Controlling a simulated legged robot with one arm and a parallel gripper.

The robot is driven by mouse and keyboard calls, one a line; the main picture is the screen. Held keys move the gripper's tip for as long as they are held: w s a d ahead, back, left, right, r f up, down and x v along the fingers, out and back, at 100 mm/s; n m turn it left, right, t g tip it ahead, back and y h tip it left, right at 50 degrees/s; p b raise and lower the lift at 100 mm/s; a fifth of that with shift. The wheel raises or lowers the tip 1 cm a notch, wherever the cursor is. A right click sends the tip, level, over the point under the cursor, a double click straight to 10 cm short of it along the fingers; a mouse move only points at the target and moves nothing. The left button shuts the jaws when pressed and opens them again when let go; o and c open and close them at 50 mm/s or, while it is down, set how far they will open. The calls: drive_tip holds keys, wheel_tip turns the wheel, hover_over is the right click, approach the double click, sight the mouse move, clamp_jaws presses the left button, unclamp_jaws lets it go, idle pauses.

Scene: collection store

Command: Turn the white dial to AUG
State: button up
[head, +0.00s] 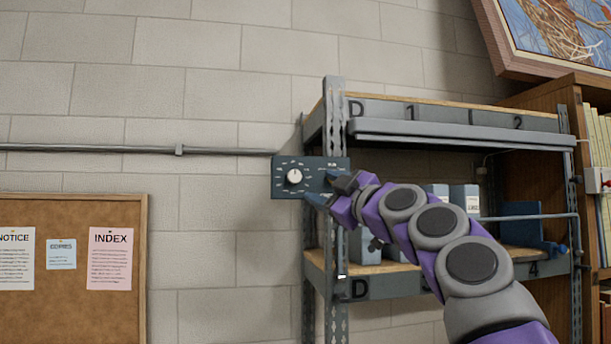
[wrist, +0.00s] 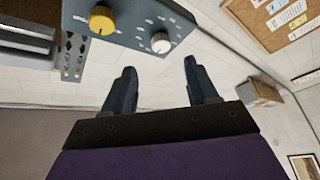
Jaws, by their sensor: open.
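The white dial (head: 294,176) sits on the left part of a dark blue-grey panel (head: 281,190). Small marks ring it, too small to read, and I cannot tell which month it points at. My gripper (head: 320,187) is open and empty, in front of the panel's right part, right of the white dial. In the wrist view the panel (wrist: 122,22) is at the top, with the white dial (wrist: 161,43) and a yellow dial (wrist: 102,20). There the open fingers (wrist: 159,68) stand apart from both dials. The yellow dial is hidden behind my gripper in the head view.
A metal shelf (head: 455,110) with binders stands behind and right of the panel. A conduit (head: 130,150) runs along the block wall to the panel. A cork board (head: 65,215) with notices hangs at lower left. The wall between is bare.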

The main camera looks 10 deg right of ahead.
sight(297, 177)
drive_tip(key=p+x, duration=0.1)
drive_tip(key=x, duration=0.1)
drive_tip(key=p+x, duration=0.2)
drive_tip(key=d+p+x, duration=0.1)
drive_tip(key=x, duration=0.2)
drive_tip(key=shift+w, duration=0.15)
drive_tip(key=shift+w+r+p, duration=0.2)
drive_tip(key=shift+w+p, duration=0.1)
drive_tip(key=shift+p, duration=0.25)
drive_tip(key=shift+w+a+p, duration=0.2)
drive_tip(key=shift+w+a, duration=0.05)
drive_tip(key=shift+a, duration=0.65)
drive_tip(key=shift+w+a+p, duration=0.15)
drive_tip(key=shift+w+a, duration=0.1)
drive_tip(key=shift+a, duration=0.65)
drive_tip(key=shift+d, duration=0.6)
drive_tip(key=shift+c, duration=0.3)
drive_tip(key=shift+d, duration=0.65)
drive_tip(key=c, duration=0.3)
drive_tip(key=shift+c, duration=0.8)
drive_tip(key=shift+a+r, duration=0.1)
drive_tip(key=shift+a, duration=0.45)
drive_tip(key=c, duration=0.4)
drive_tip(key=shift+d, duration=0.1)
drive_tip(key=shift+c, duration=0.6)
